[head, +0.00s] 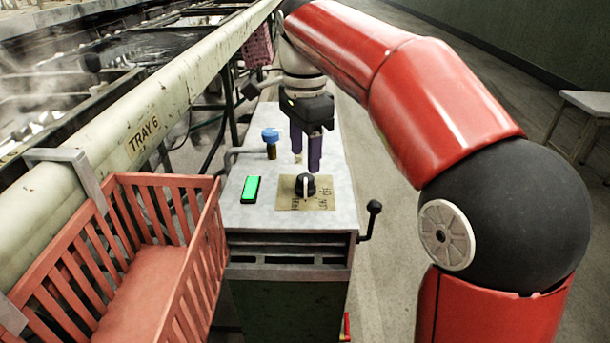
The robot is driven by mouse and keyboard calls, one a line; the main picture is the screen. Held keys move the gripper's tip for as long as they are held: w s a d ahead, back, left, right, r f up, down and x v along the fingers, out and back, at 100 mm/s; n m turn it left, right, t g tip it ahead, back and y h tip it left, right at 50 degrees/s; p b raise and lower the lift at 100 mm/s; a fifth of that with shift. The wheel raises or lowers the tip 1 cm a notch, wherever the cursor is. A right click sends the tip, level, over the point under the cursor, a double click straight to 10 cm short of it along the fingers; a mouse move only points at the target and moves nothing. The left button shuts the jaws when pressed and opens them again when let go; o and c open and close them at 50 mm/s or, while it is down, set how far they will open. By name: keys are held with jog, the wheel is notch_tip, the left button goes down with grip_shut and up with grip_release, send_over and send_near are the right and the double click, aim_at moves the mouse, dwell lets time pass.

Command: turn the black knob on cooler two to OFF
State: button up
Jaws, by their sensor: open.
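The black knob (305,187) with a white pointer mark sits on a tan label plate (321,203) on top of a grey cabinet (240,216). Its pointer mark runs roughly up and down in the picture. Lettering around it is small; a word that looks like OFF is at the right. No cooler number is readable on the cabinet. My gripper (305,160) points down with purple fingers, just beyond the knob in the picture. It is open and empty, apart from the knob as far as I can tell.
A blue-topped valve (270,138) and a green display (250,189) stand left of the knob. A black-balled lever (372,215) sticks out at the cabinet's right. A red slatted crate (140,190) hangs at the left, by the pipe marked TRAY 6 (150,125).

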aim_at(305, 177)
notch_tip(305, 177, down, 5)
jog(key=shift+b, duration=0.55)
jog(key=c, duration=1)
